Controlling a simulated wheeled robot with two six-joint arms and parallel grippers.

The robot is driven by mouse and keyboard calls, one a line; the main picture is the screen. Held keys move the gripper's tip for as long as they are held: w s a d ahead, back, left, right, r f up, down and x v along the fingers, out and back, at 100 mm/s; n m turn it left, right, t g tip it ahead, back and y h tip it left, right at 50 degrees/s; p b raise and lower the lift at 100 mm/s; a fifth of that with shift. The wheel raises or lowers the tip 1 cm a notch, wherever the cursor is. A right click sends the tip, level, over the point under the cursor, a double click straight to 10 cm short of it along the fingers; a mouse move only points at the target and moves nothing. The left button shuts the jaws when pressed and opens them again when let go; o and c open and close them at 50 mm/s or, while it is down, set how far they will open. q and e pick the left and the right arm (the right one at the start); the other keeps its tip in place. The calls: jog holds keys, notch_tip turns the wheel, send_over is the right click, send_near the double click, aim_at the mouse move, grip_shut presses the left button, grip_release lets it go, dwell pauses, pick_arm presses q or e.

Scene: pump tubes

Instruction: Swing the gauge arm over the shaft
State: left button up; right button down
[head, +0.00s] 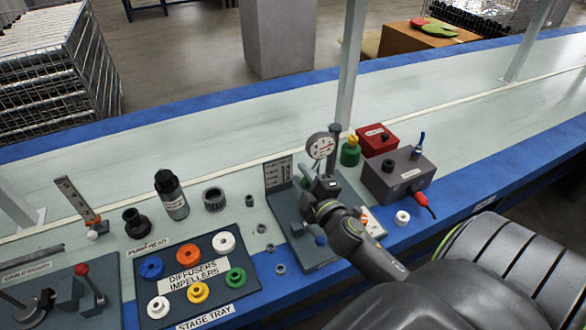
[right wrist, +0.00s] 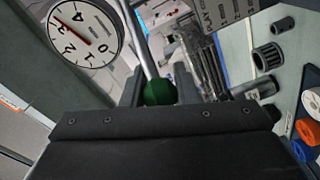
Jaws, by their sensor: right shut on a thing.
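The round white gauge (head: 320,146) with a red needle stands at the fixture (head: 317,250) right of the tray. It also fills the upper left of the right wrist view (right wrist: 82,33). My right gripper (head: 327,188) is over the fixture, just below the gauge in the head view. In the right wrist view its fingers (right wrist: 159,90) are shut around a green ball knob (right wrist: 158,93) on a thin metal rod (right wrist: 137,38). A grey ribbed metal part (right wrist: 208,70) lies beyond the fingers; I cannot tell whether it is the shaft. My left gripper is out of view.
The stage tray (head: 215,297) with coloured rings is left of the fixture. A black bottle (head: 171,195) and dark rings stand behind it. The belt behind is clear.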

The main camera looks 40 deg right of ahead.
jog(key=shift+s+d+f, duration=0.1)
jog(key=shift+s+d, duration=0.25)
jog(key=shift+s, duration=0.25)
jog(key=c, duration=1.1)
grip_release()
jog(key=shift+s, duration=0.1)
jog(key=shift+s+a+b, duration=0.6)
jog(key=shift+s+b, duration=0.5)
jog(key=shift+s, duration=1.75)
jog(key=shift+s+a+b, duration=0.55)
jog(key=shift+s+b, duration=0.6)
jog(key=shift+s, duration=1.7)
jog(key=shift+s+a+b, duration=0.6)
jog(key=shift+s+b, duration=0.5)
jog(key=shift+s, duration=1.75)
